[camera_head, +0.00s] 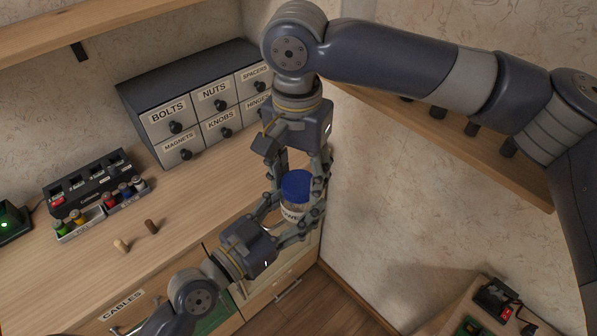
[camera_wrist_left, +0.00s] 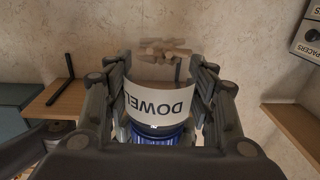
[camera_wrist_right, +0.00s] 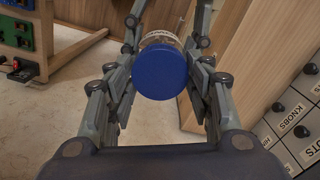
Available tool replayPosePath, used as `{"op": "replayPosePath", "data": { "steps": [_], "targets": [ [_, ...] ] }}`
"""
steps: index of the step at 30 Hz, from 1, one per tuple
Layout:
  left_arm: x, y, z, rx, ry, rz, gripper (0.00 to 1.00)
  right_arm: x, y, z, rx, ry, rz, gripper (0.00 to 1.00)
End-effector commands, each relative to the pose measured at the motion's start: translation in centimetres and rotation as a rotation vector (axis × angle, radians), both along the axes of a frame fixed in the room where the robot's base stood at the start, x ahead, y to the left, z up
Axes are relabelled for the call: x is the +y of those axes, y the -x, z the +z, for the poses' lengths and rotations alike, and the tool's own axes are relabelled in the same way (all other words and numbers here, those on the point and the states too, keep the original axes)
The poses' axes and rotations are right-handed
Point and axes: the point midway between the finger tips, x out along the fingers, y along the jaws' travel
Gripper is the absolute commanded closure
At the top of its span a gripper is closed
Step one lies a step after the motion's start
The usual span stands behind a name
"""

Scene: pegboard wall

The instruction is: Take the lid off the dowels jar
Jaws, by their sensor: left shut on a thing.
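The dowels jar (camera_head: 292,212) is clear with a white label and a blue lid (camera_head: 297,184) on top. My left gripper (camera_head: 290,216) is shut on the jar's body from the side, holding it up near the counter's right end. In the left wrist view the label (camera_wrist_left: 160,105) reads upside down, with wooden dowels (camera_wrist_left: 165,50) showing through the jar. My right gripper (camera_head: 296,190) points down from above, its open fingers on either side of the lid. In the right wrist view the blue lid (camera_wrist_right: 160,73) sits between these fingers, with a small gap visible.
A drawer cabinet (camera_head: 205,112) stands at the back of the wooden counter (camera_head: 195,190). A battery rack (camera_head: 95,190) and two loose pegs (camera_head: 137,236) lie to the left. A wooden shelf (camera_head: 450,135) is on the right wall, behind my right arm.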

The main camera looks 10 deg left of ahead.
Motion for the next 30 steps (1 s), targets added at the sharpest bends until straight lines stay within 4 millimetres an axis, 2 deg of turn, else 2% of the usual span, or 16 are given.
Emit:
{"op": "replayPosePath", "data": {
  "steps": [1, 2, 7, 15, 24, 25, 27, 30],
  "targets": [
    [0.00, -0.01, 0.12, -0.002, 0.002, 0.000, 1.00, 0.01, 0.00, 0.01, 0.000, -0.001, 0.000, 0.74],
    [0.00, -0.01, 0.13, -0.002, 0.002, 0.000, 1.00, 0.01, 0.00, 0.01, 0.000, -0.001, 0.000, 0.80],
    [-0.01, 0.00, 0.14, -0.003, 0.001, 0.000, 1.00, 0.03, 0.01, 0.00, 0.001, -0.001, 0.028, 0.81],
    [-0.01, 0.00, 0.15, -0.003, 0.001, 0.000, 1.00, 0.02, 0.00, 0.02, 0.004, 0.001, 0.277, 0.81],
    [-0.02, 0.01, 0.16, -0.003, 0.001, 0.000, 1.00, 0.00, -0.03, 0.05, 0.002, 0.002, 0.298, 0.81],
    [-0.02, 0.01, 0.16, -0.003, 0.001, 0.000, 1.00, 0.00, -0.03, 0.04, 0.002, 0.002, 0.298, 0.48],
    [-0.01, 0.00, 0.16, -0.003, 0.001, 0.000, 1.00, 0.00, -0.03, 0.04, 0.002, 0.002, 0.298, 0.32],
    [-0.01, 0.00, 0.15, -0.003, 0.001, 0.000, 1.00, 0.00, -0.03, 0.04, 0.003, 0.001, 0.297, 0.32]
  ]
}}
